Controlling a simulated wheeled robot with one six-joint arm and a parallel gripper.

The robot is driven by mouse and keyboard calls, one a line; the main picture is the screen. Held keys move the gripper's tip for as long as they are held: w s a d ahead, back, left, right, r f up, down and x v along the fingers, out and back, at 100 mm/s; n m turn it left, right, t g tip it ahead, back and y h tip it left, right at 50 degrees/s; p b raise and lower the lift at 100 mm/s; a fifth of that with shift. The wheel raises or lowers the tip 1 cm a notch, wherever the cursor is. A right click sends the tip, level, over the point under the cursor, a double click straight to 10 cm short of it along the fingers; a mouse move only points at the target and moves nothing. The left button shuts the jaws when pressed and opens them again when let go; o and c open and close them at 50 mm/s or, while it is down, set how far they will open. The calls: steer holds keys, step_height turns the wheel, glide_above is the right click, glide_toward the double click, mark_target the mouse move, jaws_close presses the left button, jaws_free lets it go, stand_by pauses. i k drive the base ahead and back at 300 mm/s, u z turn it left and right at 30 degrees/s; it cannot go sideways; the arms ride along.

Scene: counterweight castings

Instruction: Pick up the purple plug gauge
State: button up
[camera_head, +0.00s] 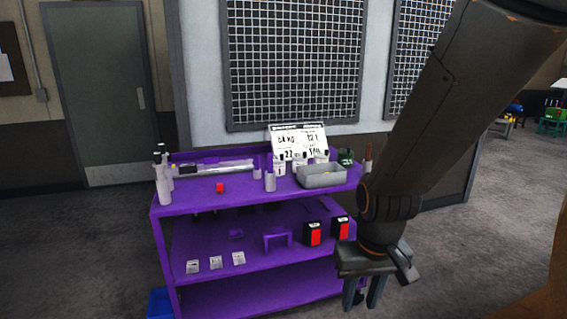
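I cannot surely pick out a purple plug gauge. A small purple block (236,234) and a purple bracket-shaped piece (277,241) are on the middle shelf of the purple cart (245,283). Small grey, slightly purplish cylinders, one at the front (270,182) and one behind (257,163), stand on the top shelf; their exact colour is unclear. My gripper (362,294) points down beside the cart's right front, apart from these things. Its two fingers are spread and nothing shows between them.
The top shelf holds a grey bin (321,175), a red cube (220,188), white bottles (162,180) and a display sign (298,141). Black-and-red boxes (313,234) and white cards (215,262) are on the middle shelf.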

mark_target(256, 157)
steer(key=z, duration=0.5)
steer(key=i, duration=1.35)
steer(key=u, duration=0.3)
